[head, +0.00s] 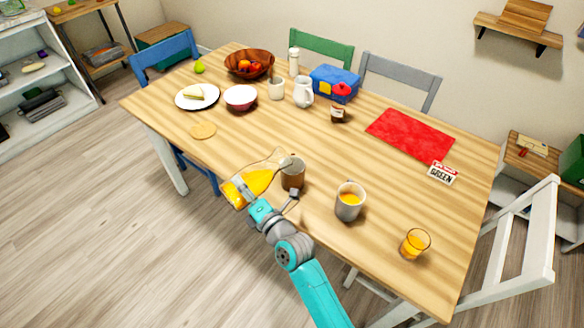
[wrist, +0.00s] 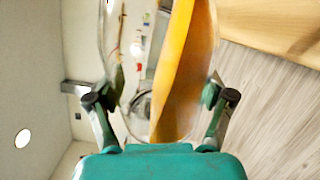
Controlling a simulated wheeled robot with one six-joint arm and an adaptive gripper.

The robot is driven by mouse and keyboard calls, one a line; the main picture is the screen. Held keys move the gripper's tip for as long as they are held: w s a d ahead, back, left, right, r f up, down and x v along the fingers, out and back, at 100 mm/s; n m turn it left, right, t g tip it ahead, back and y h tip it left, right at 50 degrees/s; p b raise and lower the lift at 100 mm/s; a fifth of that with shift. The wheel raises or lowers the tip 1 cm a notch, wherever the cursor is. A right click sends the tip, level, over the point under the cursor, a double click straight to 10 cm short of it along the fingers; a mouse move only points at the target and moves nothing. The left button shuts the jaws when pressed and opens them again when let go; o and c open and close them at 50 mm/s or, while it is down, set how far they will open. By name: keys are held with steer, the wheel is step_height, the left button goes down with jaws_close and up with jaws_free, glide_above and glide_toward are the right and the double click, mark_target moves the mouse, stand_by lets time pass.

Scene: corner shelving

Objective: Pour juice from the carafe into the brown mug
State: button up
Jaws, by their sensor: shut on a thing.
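The clear carafe (head: 248,185) with orange juice is tilted, its mouth to the right by the top of the brown mug (head: 293,178). The mug stands upright near the table's front edge. My gripper (head: 264,209) is shut on the carafe and holds it at the table's front edge. In the wrist view the carafe (wrist: 178,70) sits between the two fingers of my gripper (wrist: 160,97), its juice slanted along one side. I cannot tell whether juice is flowing, and the inside of the brown mug is hidden.
A grey mug (head: 349,207) with orange juice and a glass (head: 415,243) of juice stand to the right on the wooden table (head: 300,234). A coaster (head: 203,131) lies left. A white pitcher (head: 302,93), a jar (head: 338,115) and a red mat (head: 408,134) are farther back.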

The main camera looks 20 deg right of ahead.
steer(key=shift+w+d+r+m, duration=0.1)
steer(key=shift+d+r+m, duration=0.25)
steer(key=shift+m, duration=0.15)
stand_by(1.2)
steer(key=shift+r+m+p, duration=0.5)
steer(key=shift+r+p, duration=0.15)
steer(key=shift+p, duration=0.15)
stand_by(2.3)
steer(key=shift+f, duration=0.1)
